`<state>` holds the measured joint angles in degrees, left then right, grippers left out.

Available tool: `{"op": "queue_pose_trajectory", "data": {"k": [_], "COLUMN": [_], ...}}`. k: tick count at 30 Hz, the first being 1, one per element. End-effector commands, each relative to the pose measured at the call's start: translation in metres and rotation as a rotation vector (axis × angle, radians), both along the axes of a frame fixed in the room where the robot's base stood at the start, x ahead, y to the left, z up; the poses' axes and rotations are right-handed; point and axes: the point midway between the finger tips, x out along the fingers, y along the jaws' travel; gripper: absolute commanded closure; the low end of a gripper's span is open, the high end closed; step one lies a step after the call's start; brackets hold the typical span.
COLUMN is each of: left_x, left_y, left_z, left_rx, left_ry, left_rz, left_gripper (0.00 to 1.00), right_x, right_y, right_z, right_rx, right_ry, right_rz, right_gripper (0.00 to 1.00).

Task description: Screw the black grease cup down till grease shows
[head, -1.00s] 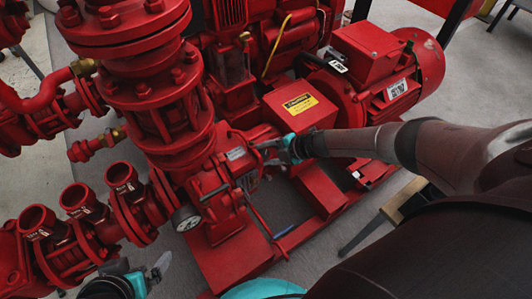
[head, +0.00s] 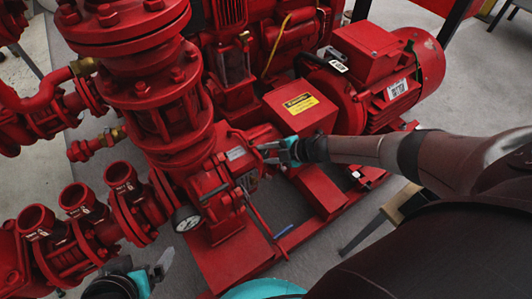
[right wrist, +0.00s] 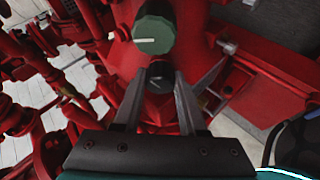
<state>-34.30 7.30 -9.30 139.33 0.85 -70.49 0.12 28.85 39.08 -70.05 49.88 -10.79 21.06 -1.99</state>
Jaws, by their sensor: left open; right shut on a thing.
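The black grease cup (right wrist: 159,76), with a short white mark on its top, sits on the red pump housing in the right wrist view. My right gripper (right wrist: 160,88) has one finger on each side of it and is shut on it. In the head view my right gripper (head: 262,153) reaches the pump's shaft area from the right; the black cup cannot be made out there. A larger green cup (right wrist: 154,36) with a white line stands just beyond the black one. My left gripper (head: 160,264) is open and empty at the bottom left. No grease can be made out.
A pressure gauge (head: 186,218) and three open red pipe stubs (head: 79,197) lie left of my right gripper. The red motor (head: 385,80) and a box with a yellow label (head: 300,103) stand beyond it.

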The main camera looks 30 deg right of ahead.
Motion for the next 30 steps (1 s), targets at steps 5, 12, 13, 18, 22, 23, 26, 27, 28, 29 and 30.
{"op": "queue_pose_trajectory", "data": {"k": [5,12,13,18,22,23,26,27,28,29,30], "left_x": [0.0031,0.0049,0.0049,0.0048,0.0047,0.0047,0.0047,0.0046,0.0046,0.0046,0.0045], "left_y": [-0.0033,-0.0046,-0.0046,-0.0047,-0.0047,-0.0047,-0.0046,-0.0046,-0.0046,-0.0046,-0.0045], "left_z": [-0.0011,-0.0003,-0.0003,-0.0002,-0.0004,-0.0004,-0.0004,-0.0004,-0.0004,-0.0004,-0.0005], "left_rx": [-0.010,-0.015,-0.015,-0.015,-0.015,-0.015,-0.014,-0.014,-0.014,-0.014,-0.014], "left_ry": [-0.024,-0.037,-0.037,-0.037,-0.037,-0.037,-0.036,-0.036,-0.036,-0.036,-0.036], "left_rz": [-0.005,-0.008,-0.008,-0.008,-0.008,-0.008,-0.007,-0.007,-0.007,-0.007,-0.007], "left_gripper": [0.00,0.00,0.00,0.00,0.00,0.00,0.00,0.00,0.00,0.00,0.00], "right_x": [-0.0013,-0.0005,-0.0005,-0.0005,-0.0005,-0.0005,-0.0004,-0.0004,-0.0004,-0.0004,-0.0004], "right_y": [0.0009,0.0000,0.0000,-0.0001,-0.0001,-0.0001,-0.0001,-0.0001,-0.0001,-0.0001,-0.0001], "right_z": [-0.0018,-0.0007,-0.0006,-0.0005,-0.0005,-0.0005,-0.0005,-0.0005,-0.0005,-0.0005,-0.0005], "right_rx": [0.096,0.142,0.142,0.140,0.139,0.139,0.139,0.139,0.139,0.139,0.139], "right_ry": [0.015,0.021,0.021,0.020,0.020,0.020,0.020,0.020,0.020,0.019,0.019], "right_rz": [-0.097,-0.143,-0.143,-0.142,-0.141,-0.141,-0.141,-0.141,-0.141,-0.140,-0.140], "right_gripper": [1.00,1.00,1.00,1.00,0.48,0.44,0.33,0.29,0.29,0.29,0.29]}}
